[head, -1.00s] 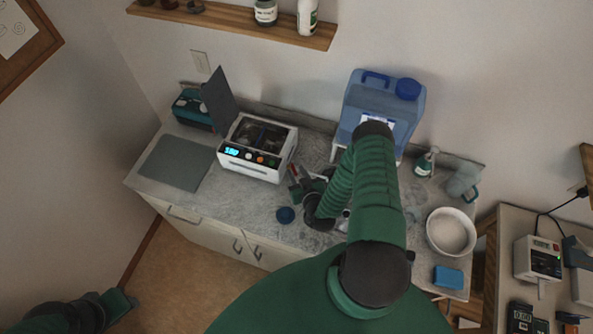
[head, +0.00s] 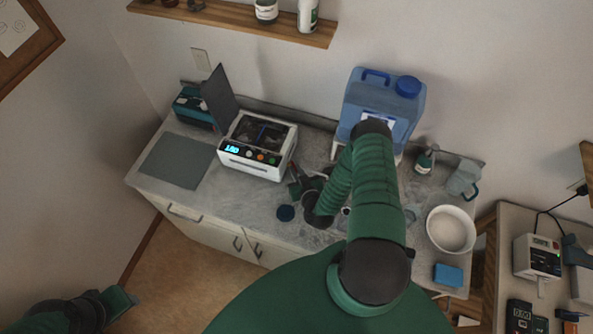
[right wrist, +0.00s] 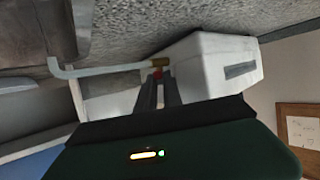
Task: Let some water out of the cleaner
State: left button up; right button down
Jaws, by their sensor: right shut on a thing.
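The cleaner (head: 250,163) is a white box with a lit blue display and coloured buttons, standing on the counter with its dark lid raised. In the right wrist view the cleaner's white side (right wrist: 215,65) shows upside down, with a brass drain valve (right wrist: 160,62) and a pale hose (right wrist: 100,70) leading off it. My right gripper (right wrist: 158,82) is at the valve, its fingers shut on the small red valve handle (right wrist: 157,73). In the head view my right gripper (head: 298,180) is just right of the cleaner, partly hidden by my arm. My left gripper (head: 122,301) hangs low, away from the counter.
A blue water canister (head: 410,110) stands at the back, behind my right arm. A white bowl (head: 450,232), a blue sponge (head: 448,276) and a clear jug (head: 464,178) are on the right.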

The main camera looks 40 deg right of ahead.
jog(key=m+h, duration=0.1)
jog(key=a+m+g+h, duration=0.1)
jog(key=w+m+g+h+b, duration=0.1)
jog(key=m+h, duration=0.1)
jog(key=shift+a, duration=0.3)
jog(key=shift+w+a+m+g+h+b, duration=0.2)
jog(key=shift+m+g+h, duration=0.25)
jog(key=shift+m+g, duration=0.2)
jog(key=shift+w+a+m+g+h+b, duration=0.1)
jog(key=shift+w+m+g+h, duration=0.1)
jog(key=shift+m+g+h, duration=0.35)
jog(key=c, duration=1.5)
grip_release()
jog(key=shift+d, duration=0.1)
jog(key=shift+r, duration=0.1)
